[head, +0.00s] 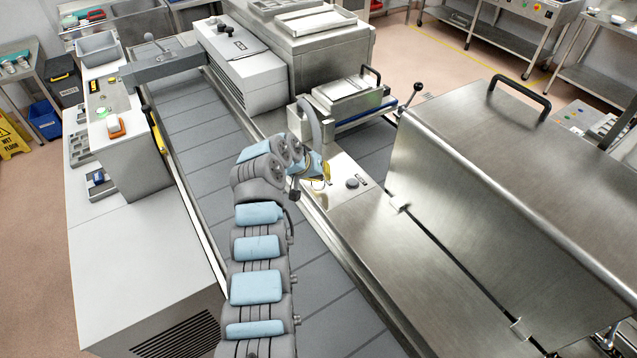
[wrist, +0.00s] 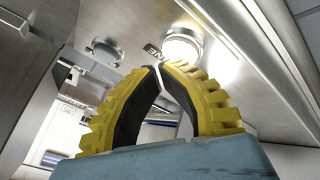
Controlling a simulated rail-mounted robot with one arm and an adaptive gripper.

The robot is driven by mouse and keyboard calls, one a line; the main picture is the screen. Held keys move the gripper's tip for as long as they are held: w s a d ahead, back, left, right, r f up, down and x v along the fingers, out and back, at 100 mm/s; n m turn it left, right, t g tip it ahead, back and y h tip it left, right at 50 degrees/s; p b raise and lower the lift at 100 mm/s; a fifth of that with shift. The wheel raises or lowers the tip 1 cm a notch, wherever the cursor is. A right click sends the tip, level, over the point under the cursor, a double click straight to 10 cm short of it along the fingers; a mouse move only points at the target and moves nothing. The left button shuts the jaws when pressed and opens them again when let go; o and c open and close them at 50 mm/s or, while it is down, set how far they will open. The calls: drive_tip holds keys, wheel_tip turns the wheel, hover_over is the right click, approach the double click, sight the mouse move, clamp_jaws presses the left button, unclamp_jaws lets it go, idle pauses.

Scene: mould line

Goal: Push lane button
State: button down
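In the wrist view a round button (wrist: 182,47) glows white in a metal ring on a steel panel. A label (wrist: 153,50) ending in "NE" lies beside it, partly hidden by my fingertips. A second round grey button (wrist: 103,51) sits left of the label. My gripper (wrist: 157,66) has yellow ribbed fingers with black pads; the tips meet and nothing is between them. The tips appear just below the lit button; I cannot tell whether they touch it. In the head view my gripper (head: 324,174) is by the steel ledge, left of a dark round button (head: 352,183) with a small label.
A large steel hood with a black handle (head: 520,97) stands at the right. A press with a tray (head: 347,91) and a black-knobbed lever (head: 412,94) are behind my gripper. A grey tiled conveyor lane (head: 196,122) runs along the left, beside a white console (head: 120,235).

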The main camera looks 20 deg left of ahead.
sight(322, 182)
drive_tip(key=shift+r+p, duration=0.7)
drive_tip(key=shift+r, duration=2.35)
